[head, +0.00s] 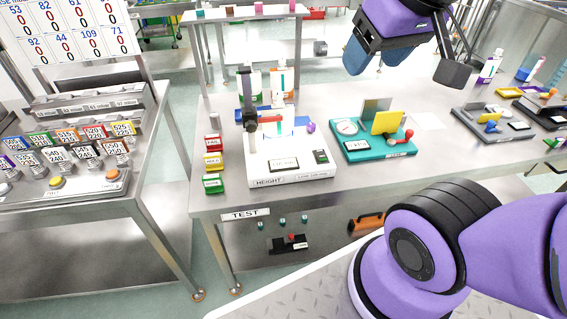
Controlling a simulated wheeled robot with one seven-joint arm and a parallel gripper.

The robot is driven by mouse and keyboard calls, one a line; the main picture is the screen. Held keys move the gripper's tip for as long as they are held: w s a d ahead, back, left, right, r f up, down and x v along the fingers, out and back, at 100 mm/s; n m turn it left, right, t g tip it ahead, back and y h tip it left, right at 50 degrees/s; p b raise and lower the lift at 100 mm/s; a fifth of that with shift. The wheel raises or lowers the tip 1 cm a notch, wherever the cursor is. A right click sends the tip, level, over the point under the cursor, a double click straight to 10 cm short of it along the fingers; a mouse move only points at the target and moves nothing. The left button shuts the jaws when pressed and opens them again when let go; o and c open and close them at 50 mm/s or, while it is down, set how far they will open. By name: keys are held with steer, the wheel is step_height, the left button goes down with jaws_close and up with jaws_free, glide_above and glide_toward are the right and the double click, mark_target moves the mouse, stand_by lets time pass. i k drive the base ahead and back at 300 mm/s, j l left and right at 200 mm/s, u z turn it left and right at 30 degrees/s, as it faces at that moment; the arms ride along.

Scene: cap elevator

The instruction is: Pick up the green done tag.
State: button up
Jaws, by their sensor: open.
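The green done tag (213,184) lies on the left end of the steel test table, in front of a yellow tag (213,162) and a red tag (212,143). It has a white label whose text is too small to read surely. It sits just left of the white height gauge base (290,170) and nothing covers it. My gripper (408,72) is open and empty at the top right, above the back of the table. It is well to the right of the green tag and higher than it.
The height gauge's dark upright post (248,95) stands right of the tags. A teal device (374,143) with a yellow plate is right of it. Grey fixtures (492,124) stand farther right.

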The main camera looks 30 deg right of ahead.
mark_target(214, 183)
steer(key=l+u, duration=0.15)
steer(key=u, duration=0.25)
steer(key=i+l+u, duration=0.15)
steer(key=u, duration=0.25)
steer(key=l+u, duration=0.2)
steer(key=u, duration=0.2)
